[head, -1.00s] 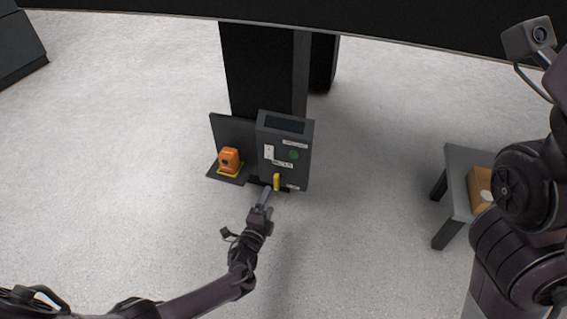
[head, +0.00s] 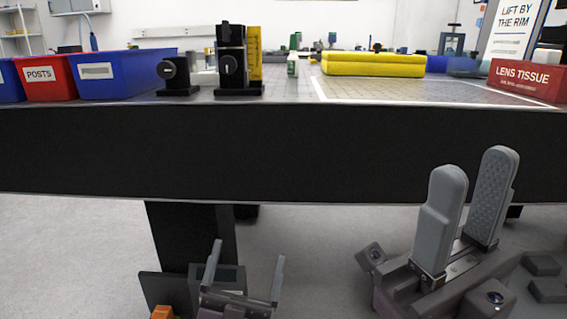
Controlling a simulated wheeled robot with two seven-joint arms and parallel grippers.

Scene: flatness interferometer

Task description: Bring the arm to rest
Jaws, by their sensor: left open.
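My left gripper (head: 248,251) is low in the head view, left of centre, below the table's front edge. Its two thin grey fingers point up and stand wide apart with nothing between them. Behind it, near the floor, are a dark grey box (head: 232,273) and part of an orange device (head: 163,313), cut off by the lower edge. My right gripper (head: 474,165) is large and close at the right. Its two thick grey fingers point up, apart and empty, in front of the table's dark front.
The table (head: 270,150) spans the view. On it stand blue and red bins (head: 122,72), black optic mounts (head: 232,62), a yellow block (head: 373,62), a red lens tissue box (head: 527,77) and a sign (head: 515,35). Floor shows between my grippers.

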